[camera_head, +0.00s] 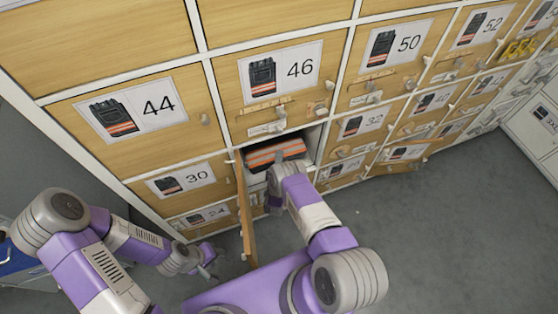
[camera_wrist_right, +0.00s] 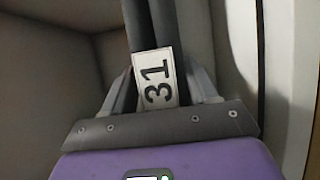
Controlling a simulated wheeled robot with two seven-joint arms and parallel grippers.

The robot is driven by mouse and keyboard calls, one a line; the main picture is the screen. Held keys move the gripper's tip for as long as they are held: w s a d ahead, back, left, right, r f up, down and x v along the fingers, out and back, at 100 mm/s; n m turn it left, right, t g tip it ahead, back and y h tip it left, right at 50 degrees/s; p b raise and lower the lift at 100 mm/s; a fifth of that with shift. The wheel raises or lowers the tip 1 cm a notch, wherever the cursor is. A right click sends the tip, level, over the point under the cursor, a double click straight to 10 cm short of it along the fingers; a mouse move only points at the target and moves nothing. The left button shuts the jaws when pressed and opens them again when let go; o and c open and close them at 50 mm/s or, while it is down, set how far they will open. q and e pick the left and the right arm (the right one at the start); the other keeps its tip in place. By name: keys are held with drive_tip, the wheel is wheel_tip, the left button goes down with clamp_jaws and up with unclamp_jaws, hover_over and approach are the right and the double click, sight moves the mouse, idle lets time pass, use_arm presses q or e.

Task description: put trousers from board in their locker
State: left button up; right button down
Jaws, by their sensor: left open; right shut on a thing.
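The folded dark trousers with orange bands (camera_head: 274,152) are inside the open locker between 30 and 32. My right gripper (camera_head: 279,160) reaches into that locker and is shut on them. In the right wrist view, dark folded edges with a white 31 tag (camera_wrist_right: 157,78) stand between the fingers of my right gripper (camera_wrist_right: 160,88). The locker's wooden door (camera_head: 246,215) stands open to the left of my right arm. My left gripper (camera_head: 208,268) is open and empty, low and to the left of the door. The board is not visible.
Closed wooden lockers with numbered picture labels, such as 46 (camera_head: 281,72) above and 32 (camera_head: 360,124) to the right, surround the opening. In the right wrist view, pale locker walls (camera_wrist_right: 285,60) are close on the right. Grey floor (camera_head: 450,240) is clear at right.

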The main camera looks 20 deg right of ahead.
drive_tip(key=shift+c, duration=1.6)
unclamp_jaws()
drive_tip(key=shift+s+a, duration=0.15)
drive_tip(key=shift+s, duration=0.05)
drive_tip(key=p+v, duration=0.3)
drive_tip(key=v, duration=0.8)
drive_tip(key=shift+s+a+p, duration=0.15)
drive_tip(key=shift+s+p, duration=0.15)
drive_tip(key=shift+p, duration=0.1)
